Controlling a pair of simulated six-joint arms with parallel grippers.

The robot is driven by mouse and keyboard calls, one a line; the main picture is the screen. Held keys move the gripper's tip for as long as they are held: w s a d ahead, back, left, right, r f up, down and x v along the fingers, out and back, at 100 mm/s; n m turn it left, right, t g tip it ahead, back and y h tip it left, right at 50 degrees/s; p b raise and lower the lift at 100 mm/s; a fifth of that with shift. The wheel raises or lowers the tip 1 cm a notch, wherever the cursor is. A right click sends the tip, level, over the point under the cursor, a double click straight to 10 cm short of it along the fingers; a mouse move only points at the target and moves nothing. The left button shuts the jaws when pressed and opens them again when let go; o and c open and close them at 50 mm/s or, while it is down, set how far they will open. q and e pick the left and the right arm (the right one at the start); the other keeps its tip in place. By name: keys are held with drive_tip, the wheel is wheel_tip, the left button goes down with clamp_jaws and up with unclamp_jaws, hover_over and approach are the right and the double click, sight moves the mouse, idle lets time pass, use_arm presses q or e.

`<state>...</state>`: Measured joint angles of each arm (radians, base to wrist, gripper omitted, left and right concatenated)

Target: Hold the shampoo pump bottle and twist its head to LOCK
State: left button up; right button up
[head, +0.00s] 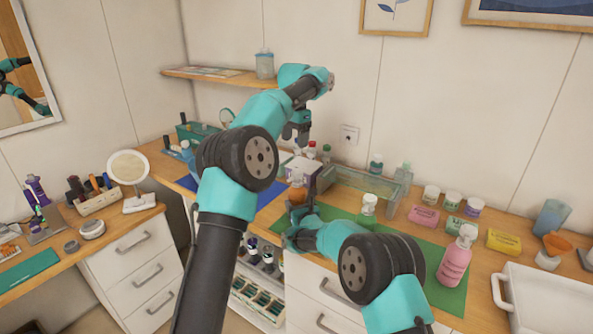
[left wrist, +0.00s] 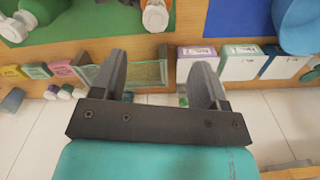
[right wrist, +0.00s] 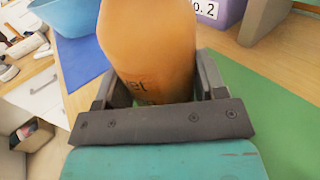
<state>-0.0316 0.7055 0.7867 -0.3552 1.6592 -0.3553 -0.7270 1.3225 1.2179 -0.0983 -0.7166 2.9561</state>
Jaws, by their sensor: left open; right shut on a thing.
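An orange bottle (head: 297,194) stands near the left end of the green mat, with a pale top in the head view. It fills the middle of the right wrist view (right wrist: 150,50), where dark print shows low on its side and its top is cut off. My right gripper (right wrist: 155,88) is shut around its lower body. My left gripper (head: 297,132) is open and empty, above and behind the bottle. In the left wrist view (left wrist: 160,78), nothing is between its fingers. I cannot read a LOCK mark on any pump head.
A pink pump bottle (head: 455,262) stands at the right of the green mat (head: 405,238). A glass-sided tray (head: 365,183), jars and soap boxes are behind. A white tray (head: 545,300) is at far right.

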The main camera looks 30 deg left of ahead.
sight(297, 171)
use_arm(q)
drive_tip(key=shift+d+r, duration=0.3)
drive_tip(key=shift+d, duration=0.05)
drive_tip(key=shift+f, duration=0.15)
wheel_tip(297, 171, down, 12)
drive_tip(key=shift+r, duration=0.1)
idle(0.5)
drive_tip(key=shift+c, duration=0.5)
drive_tip(key=c, duration=0.8)
drive_tip(key=shift+c, duration=0.2)
